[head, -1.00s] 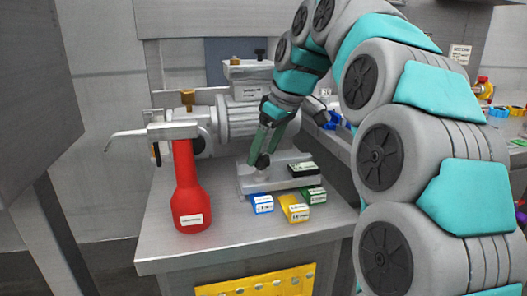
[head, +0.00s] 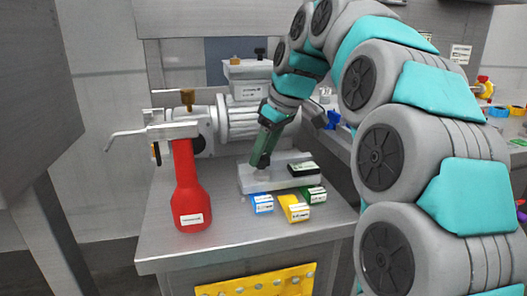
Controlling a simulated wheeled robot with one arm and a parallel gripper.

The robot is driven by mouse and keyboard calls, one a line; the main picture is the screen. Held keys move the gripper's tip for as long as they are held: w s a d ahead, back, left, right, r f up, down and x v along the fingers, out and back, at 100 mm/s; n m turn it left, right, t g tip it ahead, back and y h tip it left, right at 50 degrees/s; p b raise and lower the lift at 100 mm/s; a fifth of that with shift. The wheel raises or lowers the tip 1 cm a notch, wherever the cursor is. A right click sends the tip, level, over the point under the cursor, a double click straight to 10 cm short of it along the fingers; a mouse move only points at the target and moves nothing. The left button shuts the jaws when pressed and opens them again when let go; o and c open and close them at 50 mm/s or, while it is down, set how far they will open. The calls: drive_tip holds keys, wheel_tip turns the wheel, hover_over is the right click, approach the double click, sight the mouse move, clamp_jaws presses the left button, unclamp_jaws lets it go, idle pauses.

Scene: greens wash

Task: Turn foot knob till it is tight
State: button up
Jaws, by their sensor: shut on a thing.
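The foot knob (head: 260,164) is a small dark knob on the light grey foot plate (head: 262,185) of the grey machine (head: 240,118). My gripper (head: 262,158) reaches down from the upper right and is shut on the knob. Its fingers cover most of the knob. The knob's threads and how tight it sits cannot be seen.
A red-handled tool (head: 187,187) stands upright at the left of the metal table (head: 170,251). Blue (head: 262,204), yellow (head: 294,208) and green (head: 313,195) boxes lie in front of the foot plate. A black block (head: 303,169) sits on the plate's right end.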

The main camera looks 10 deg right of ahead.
clamp_jaws()
drive_tip(key=shift+n, duration=0.5)
drive_tip(key=n+g+y, duration=0.1)
drive_tip(key=n, duration=0.2)
drive_tip(key=shift+w+d+r+b, duration=0.1)
drive_tip(key=shift+w+b, duration=0.05)
drive_tip(key=shift+b, duration=0.15)
drive_tip(key=shift+n+g+p, duration=0.5)
drive_tip(key=shift+n+g, duration=0.1)
drive_tip(key=shift+n, duration=0.5)
drive_tip(key=o, duration=1)
unclamp_jaws()
